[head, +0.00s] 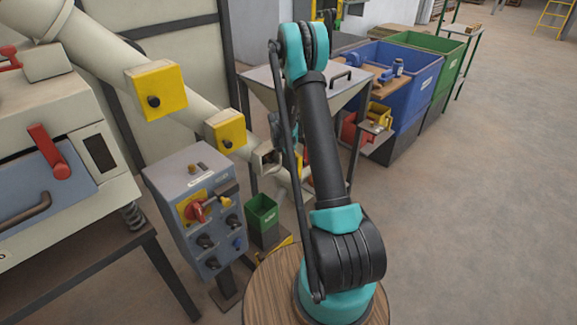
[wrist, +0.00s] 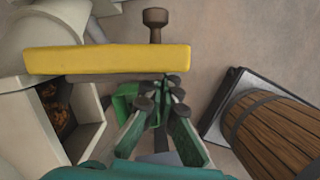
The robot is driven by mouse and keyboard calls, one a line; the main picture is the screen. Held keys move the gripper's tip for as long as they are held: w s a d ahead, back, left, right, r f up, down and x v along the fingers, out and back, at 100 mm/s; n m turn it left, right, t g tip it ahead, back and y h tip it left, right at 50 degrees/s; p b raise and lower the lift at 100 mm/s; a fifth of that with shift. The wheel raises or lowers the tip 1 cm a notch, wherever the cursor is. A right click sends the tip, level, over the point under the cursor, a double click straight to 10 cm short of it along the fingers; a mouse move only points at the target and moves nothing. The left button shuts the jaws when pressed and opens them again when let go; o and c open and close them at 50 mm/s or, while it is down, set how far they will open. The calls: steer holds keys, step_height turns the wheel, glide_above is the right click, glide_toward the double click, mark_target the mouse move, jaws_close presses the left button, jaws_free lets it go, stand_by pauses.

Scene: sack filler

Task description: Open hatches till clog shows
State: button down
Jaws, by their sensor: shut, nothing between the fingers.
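A pale pipe (head: 100,48) slopes down to the right in the head view. Its upper yellow hatch (head: 160,90) and middle yellow hatch (head: 225,130) look closed, each with a dark knob. Lower down is a square opening (head: 267,158), partly behind my arm. In the wrist view, a yellow hatch cover (wrist: 105,60) with a brown knob (wrist: 155,20) stands swung away from an open square port (wrist: 88,130). Brown lumpy material (wrist: 58,110) shows inside that port. My gripper (wrist: 162,92) is shut and empty, just below the cover's right part; whether they touch is unclear.
A grey control box (head: 200,215) with a red switch stands left of my arm. A small green bin (head: 262,213) is on the floor below the pipe. A hopper table (head: 345,88), a blue bin (head: 410,75) and a green bin (head: 445,55) stand behind. Floor at right is clear.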

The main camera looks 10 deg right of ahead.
steer(key=shift+d, duration=0.25)
stand_by(0.3)
